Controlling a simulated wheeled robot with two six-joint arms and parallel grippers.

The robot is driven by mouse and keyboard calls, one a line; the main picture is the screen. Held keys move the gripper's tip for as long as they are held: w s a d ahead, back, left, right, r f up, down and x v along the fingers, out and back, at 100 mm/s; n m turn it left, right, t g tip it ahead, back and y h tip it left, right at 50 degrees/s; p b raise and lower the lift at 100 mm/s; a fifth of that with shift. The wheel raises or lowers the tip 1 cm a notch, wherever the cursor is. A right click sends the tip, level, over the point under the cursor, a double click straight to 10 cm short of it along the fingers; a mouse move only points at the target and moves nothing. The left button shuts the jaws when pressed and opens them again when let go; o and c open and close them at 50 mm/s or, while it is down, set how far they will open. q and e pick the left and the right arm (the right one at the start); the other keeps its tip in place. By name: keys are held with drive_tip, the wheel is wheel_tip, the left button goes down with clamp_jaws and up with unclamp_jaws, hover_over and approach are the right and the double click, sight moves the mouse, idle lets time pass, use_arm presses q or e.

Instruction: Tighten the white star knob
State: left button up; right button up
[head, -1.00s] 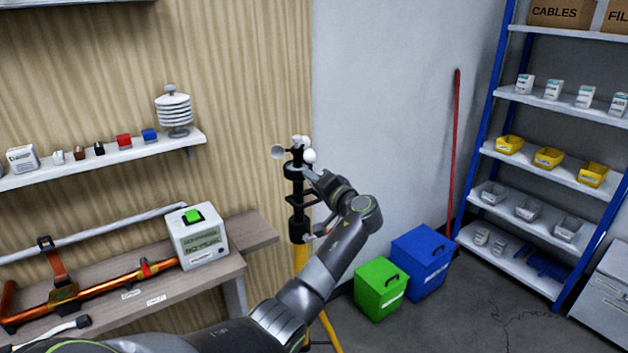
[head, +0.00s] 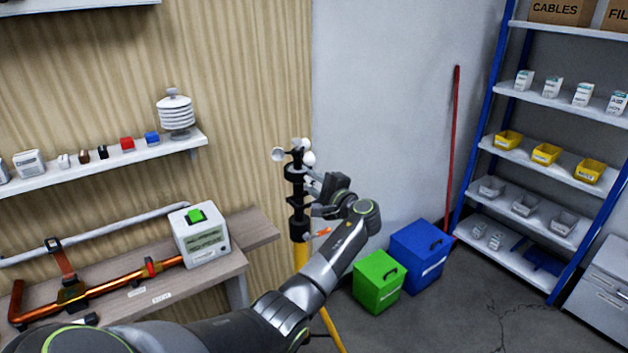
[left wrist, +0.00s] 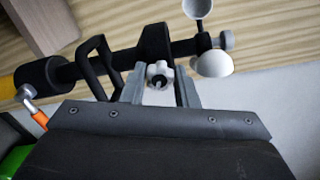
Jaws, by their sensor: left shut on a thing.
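The white star knob (left wrist: 160,74) shows in the left wrist view, on the side of a black instrument mount (left wrist: 155,45). My left gripper (left wrist: 160,88) is shut on it, with a grey finger on either side. In the head view the mount (head: 296,190) stands upright on a yellow pole (head: 301,257), with white anemometer cups (head: 309,158) at its top. My left gripper (head: 312,187) reaches the mount from the right. The knob is too small there to make out clearly. My right gripper is not in view.
A black loop handle (left wrist: 98,68) juts from the mount near the fingers. An orange-tipped lever (head: 322,232) sits below. A bench with a white box (head: 201,236) stands left. Green (head: 378,284) and blue bins (head: 418,254) stand on the floor to the right.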

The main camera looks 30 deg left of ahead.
use_arm(q)
drive_tip(key=shift+f+m, duration=0.1)
drive_tip(key=shift+m, duration=0.4)
drive_tip(key=o, duration=1)
drive_tip(key=shift+d, duration=0.1)
drive_tip(key=b+v, duration=0.5)
drive_tip(key=v, duration=1.2)
drive_tip(key=shift+b, duration=0.35)
drive_tip(key=shift+d, duration=0.15)
